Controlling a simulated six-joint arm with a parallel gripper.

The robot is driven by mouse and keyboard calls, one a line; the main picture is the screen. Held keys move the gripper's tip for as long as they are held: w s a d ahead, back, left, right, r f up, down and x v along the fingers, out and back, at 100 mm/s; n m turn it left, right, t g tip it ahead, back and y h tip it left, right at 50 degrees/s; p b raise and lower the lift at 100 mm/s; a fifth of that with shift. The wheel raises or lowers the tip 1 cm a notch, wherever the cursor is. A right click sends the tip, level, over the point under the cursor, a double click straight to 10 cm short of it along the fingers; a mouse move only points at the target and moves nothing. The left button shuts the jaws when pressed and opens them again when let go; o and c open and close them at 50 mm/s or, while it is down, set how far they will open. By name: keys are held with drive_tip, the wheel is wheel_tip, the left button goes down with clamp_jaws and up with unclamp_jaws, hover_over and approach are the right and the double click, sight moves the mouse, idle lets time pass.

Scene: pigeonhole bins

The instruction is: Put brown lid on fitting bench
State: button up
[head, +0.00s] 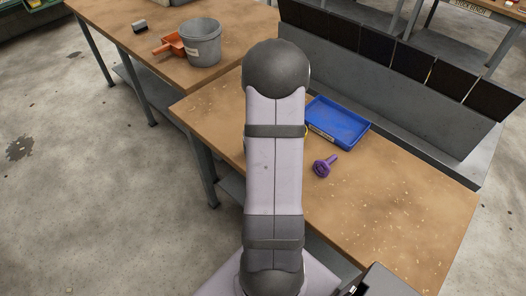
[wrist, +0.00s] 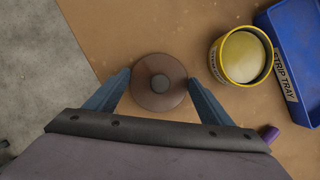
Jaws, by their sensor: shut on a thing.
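The brown lid (wrist: 150,99), round with a darker knob in its middle, sits between the two blue fingers of my gripper (wrist: 159,78) in the wrist view. The fingers are shut on its opposite sides. The lid is over the near wooden bench; I cannot tell whether it touches the top. In the head view my own arm hides the lid and gripper. No label readable as fitting bench shows. A sign at the top right edge on another bench (head: 473,8) seems to read stock bench.
On the near bench (head: 400,215) are a yellow tub (wrist: 222,66), a blue strip tray (head: 340,122) and a purple tool (head: 325,166). Pigeonhole bins with black fronts (head: 400,62) line its back. Another bench (head: 165,62) holds a grey bucket (head: 203,45) and orange scoop (head: 172,43).

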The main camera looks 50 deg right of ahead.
drive_tip(key=shift+f, duration=0.1)
drive_tip(key=shift+f, duration=0.1)
drive_tip(key=o, duration=1)
drive_tip(key=shift+o, duration=0.2)
drive_tip(key=shift+s+r+p, duration=0.1)
drive_tip(key=shift+r+p, duration=0.25)
drive_tip(key=shift+r, duration=0.25)
drive_tip(key=p+v, duration=0.5)
drive_tip(key=v, duration=0.6)
drive_tip(key=shift+p, duration=0.3)
drive_tip(key=shift+a, duration=0.2)
